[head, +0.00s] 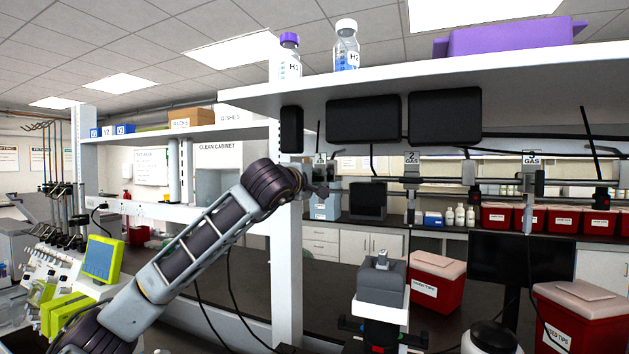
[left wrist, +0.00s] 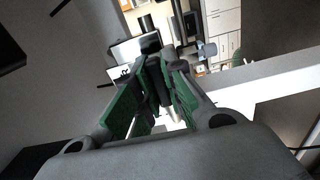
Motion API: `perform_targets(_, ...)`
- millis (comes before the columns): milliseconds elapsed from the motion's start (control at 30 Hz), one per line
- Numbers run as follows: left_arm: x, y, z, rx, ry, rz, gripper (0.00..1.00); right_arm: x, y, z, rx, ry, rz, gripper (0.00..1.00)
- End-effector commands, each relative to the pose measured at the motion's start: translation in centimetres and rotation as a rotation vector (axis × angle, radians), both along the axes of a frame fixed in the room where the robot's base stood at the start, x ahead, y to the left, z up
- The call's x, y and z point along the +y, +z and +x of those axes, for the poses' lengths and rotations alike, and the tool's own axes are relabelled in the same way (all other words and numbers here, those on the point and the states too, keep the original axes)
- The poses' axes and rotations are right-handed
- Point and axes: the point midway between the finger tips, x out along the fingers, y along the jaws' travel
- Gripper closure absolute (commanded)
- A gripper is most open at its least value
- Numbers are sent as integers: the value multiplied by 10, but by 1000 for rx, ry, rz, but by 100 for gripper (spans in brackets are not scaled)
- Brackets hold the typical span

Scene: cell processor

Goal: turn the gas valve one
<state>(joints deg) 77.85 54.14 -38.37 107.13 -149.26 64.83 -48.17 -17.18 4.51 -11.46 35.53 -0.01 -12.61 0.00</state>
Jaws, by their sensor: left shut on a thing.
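My left arm reaches up from the lower left in the head view. Its gripper (head: 319,190) is small and partly hidden behind the wrist, just below the grey gas valve one label (head: 320,158). In the left wrist view the green-padded fingers (left wrist: 163,66) come together on a dark part between them. I take this part to be the handle of gas valve one; its exact turn angle cannot be told. My right gripper is not in view.
Gas valve two (head: 412,160) and gas valve three (head: 531,160) sit along the same pipes to the right. A white shelf (head: 262,98) with bottles overhangs the valves. A white post (head: 288,262) stands close beside my left wrist. A grey device (head: 382,284) and red bins (head: 436,284) stand below.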

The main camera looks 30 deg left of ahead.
Motion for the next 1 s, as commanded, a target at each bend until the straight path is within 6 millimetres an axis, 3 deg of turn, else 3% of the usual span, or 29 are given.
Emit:
perform_targets(333,-2,-3,1,5,-2,6,100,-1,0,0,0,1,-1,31)
perform_targets(367,-2,-3,1,5,-2,6,84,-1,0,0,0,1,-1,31)
perform_targets(500,-1,-2,0,4,-2,5,66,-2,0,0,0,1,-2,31)
perform_targets(1000,-1,-1,-4,1,-1,3,66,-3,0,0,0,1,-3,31)
